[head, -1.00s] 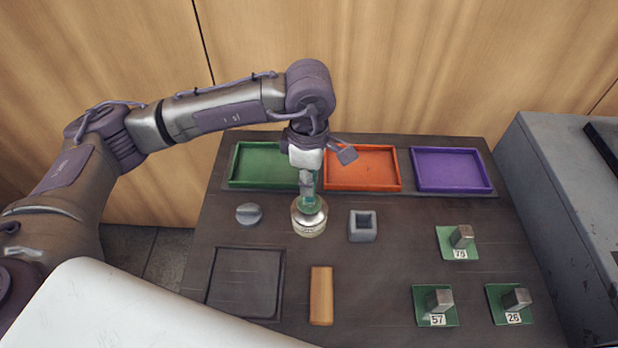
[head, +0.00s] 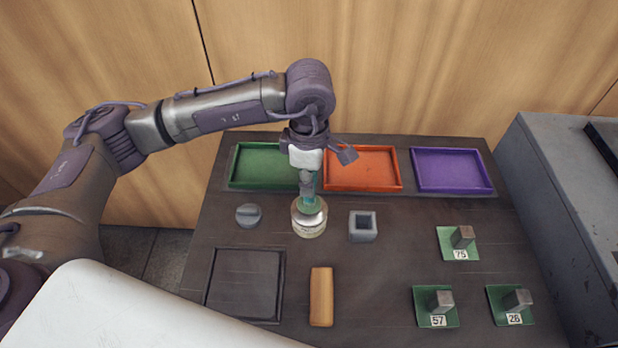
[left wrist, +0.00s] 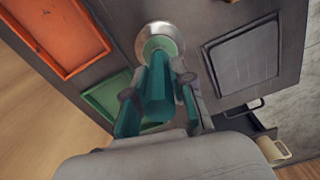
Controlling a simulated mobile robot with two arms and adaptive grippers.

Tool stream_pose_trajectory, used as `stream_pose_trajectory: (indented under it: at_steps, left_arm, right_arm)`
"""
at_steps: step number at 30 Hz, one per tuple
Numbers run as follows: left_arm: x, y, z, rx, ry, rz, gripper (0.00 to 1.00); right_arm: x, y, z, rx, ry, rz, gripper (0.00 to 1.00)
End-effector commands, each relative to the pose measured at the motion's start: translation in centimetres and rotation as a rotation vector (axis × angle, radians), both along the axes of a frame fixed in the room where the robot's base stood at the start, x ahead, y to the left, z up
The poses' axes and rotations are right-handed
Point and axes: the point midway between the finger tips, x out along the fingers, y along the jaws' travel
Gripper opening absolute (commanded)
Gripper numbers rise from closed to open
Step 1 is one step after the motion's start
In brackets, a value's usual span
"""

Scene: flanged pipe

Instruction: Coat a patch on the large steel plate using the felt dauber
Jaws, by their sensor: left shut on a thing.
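The felt dauber (left wrist: 158,92) shows in the left wrist view as a teal handle between my fingers. My left gripper (head: 307,185) is shut on it, directly above the round tin (head: 309,221). The dauber's lower end is at the tin's mouth; its felt tip is hidden, and I cannot tell how deep it sits. The tin also shows in the left wrist view (left wrist: 160,40). The large steel plate (head: 245,284) is a dark square lying flat at the front left of the table, also in the left wrist view (left wrist: 245,56). My right gripper is out of view.
Green (head: 262,184), orange (head: 375,186) and purple (head: 451,187) trays line the back. A grey round lid (head: 249,215), a hollow grey block (head: 362,232) and a wooden bar (head: 321,297) stand near the tin. Numbered green cards bearing metal blocks (head: 463,236) lie right.

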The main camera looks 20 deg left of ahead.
Motion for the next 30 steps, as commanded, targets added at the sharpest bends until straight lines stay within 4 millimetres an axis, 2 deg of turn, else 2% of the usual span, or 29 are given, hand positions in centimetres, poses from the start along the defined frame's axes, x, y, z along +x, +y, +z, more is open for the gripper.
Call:
stream_pose_trajectory:
  at_steps: [5,24,30]
  left_arm:
    - [-0.1,0.0,0.6,0.001,0.004,-0.001,0.0]
    - [0.0,0.0,5.9,0.0,0.0,-0.001,0.0]
    - [0.0,0.0,7.0,0.0,0.0,-0.001,0.0]
  right_arm:
    - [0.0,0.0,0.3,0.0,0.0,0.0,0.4]
    - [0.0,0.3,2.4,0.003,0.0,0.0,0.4]
    - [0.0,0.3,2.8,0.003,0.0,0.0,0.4]
